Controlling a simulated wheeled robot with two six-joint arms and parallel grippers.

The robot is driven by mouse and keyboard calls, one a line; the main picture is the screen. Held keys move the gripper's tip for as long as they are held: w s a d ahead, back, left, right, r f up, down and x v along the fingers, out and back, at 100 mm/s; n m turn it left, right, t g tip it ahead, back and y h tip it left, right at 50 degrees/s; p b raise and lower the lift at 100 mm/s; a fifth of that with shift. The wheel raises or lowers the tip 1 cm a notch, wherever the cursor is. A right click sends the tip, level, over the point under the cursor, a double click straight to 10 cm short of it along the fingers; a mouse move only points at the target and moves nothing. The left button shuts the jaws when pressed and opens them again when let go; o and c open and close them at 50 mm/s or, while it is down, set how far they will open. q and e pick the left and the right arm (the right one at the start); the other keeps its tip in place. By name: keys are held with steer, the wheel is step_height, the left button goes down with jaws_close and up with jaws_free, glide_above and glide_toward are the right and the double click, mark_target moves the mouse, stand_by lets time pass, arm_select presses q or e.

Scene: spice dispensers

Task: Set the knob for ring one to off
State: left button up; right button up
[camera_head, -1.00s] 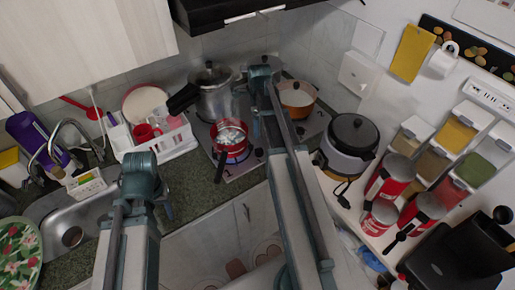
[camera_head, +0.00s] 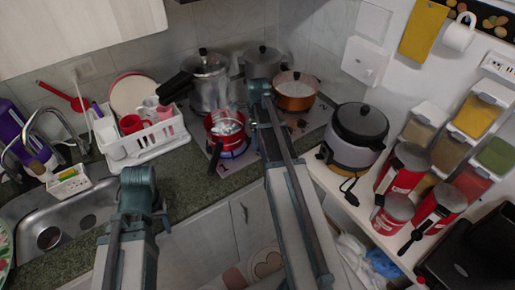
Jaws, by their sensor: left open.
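The stove (camera_head: 234,169) stands at the back corner of the counter. Small dark knobs seem to sit along its front edge, partly behind my right arm; their settings and which one is for ring one cannot be read. A red pot (camera_head: 229,143) with pale contents stands on the stove's front left. My left gripper (camera_head: 163,219) shows as a small dark part beside the left arm, low in front of the counter, well short of the stove. It is open and touches nothing that I can see. My right gripper is hidden behind its arm, which crosses the stove's view.
A silver pressure cooker (camera_head: 212,85), a grey pot (camera_head: 263,63) and an orange pot (camera_head: 295,94) stand on the stove. A white dish rack (camera_head: 150,143) and sink (camera_head: 88,207) lie left. A rice cooker (camera_head: 357,133) and red canisters (camera_head: 402,172) stand right.

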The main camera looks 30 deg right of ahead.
steer(key=shift+f+b, duration=0.45)
steer(key=shift+f, duration=0.45)
jaws_close()
